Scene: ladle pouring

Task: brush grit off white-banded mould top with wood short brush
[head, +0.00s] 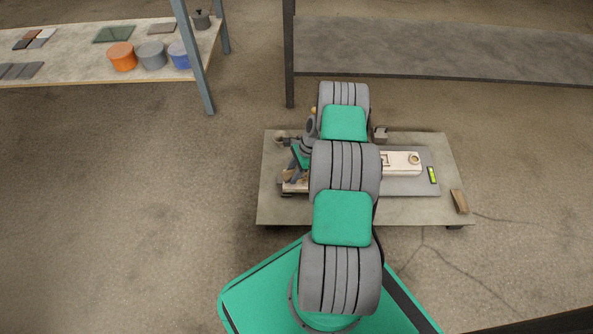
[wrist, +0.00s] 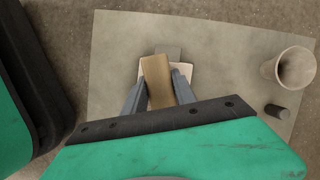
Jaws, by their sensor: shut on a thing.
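My gripper (wrist: 160,82) is shut on the wood short brush (wrist: 157,72), a tan wooden piece between its two grey fingers in the wrist view. A pale, cream block (wrist: 182,68) shows just behind and beside the brush; it may be a mould, but no white band can be made out. I cannot tell whether the brush touches it. The brush's bristles and any grit are hidden. In the head view my arm covers most of the work area.
A low platform (head: 350,212) carries these things. A yellow-green level (head: 432,175) and a brown block (head: 459,201) lie at its right. In the wrist view a beige cup (wrist: 291,68) and a dark cylinder (wrist: 277,111) stand right. A table (head: 100,70) with pots is back left.

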